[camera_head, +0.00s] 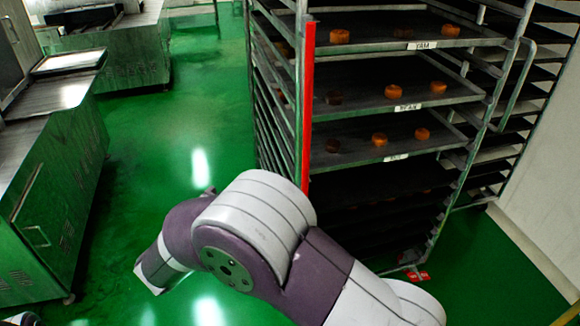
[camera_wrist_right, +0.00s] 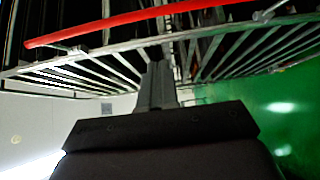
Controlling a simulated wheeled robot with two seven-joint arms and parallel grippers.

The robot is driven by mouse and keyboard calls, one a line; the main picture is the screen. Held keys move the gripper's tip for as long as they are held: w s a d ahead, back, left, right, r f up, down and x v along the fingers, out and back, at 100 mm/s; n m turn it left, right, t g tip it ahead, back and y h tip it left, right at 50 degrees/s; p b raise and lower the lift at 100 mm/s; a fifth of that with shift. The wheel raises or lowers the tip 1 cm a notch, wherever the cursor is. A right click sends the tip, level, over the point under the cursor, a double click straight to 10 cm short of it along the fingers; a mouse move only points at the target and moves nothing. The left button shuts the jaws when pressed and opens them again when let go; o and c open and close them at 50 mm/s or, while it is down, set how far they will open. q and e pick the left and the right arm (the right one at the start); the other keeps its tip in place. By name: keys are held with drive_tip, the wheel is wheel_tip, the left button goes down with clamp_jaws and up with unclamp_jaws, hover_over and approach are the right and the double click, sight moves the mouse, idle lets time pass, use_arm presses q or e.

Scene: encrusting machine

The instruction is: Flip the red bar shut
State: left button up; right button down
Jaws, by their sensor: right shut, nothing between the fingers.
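The red bar (camera_head: 308,105) stands upright along the left front post of the tray rack (camera_head: 300,35) in the head view. In the right wrist view the red bar (camera_wrist_right: 130,20) crosses the top of the picture, slightly slanted, with small metal brackets by it. My right gripper (camera_wrist_right: 158,72) has its fingers together and empty, pointing toward the rack frame below the bar in that picture. I cannot tell whether the fingertips touch the frame. My left gripper does not show.
The rack holds trays (camera_head: 400,98) with round pastries and labels such as YAM. Another dark rack stands behind at the right, near a white wall (camera_head: 545,180). Metal machines (camera_head: 50,190) line the left. Green floor (camera_head: 160,130) lies open between them and the rack.

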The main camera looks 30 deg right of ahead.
sight(305, 146)
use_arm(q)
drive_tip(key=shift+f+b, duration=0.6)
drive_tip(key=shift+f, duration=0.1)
use_arm(e)
drive_tip(key=w+d, duration=0.2)
drive_tip(key=d, duration=0.9)
drive_tip(key=shift+w, duration=0.35)
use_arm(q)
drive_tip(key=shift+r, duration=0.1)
use_arm(e)
drive_tip(key=shift+d, duration=0.15)
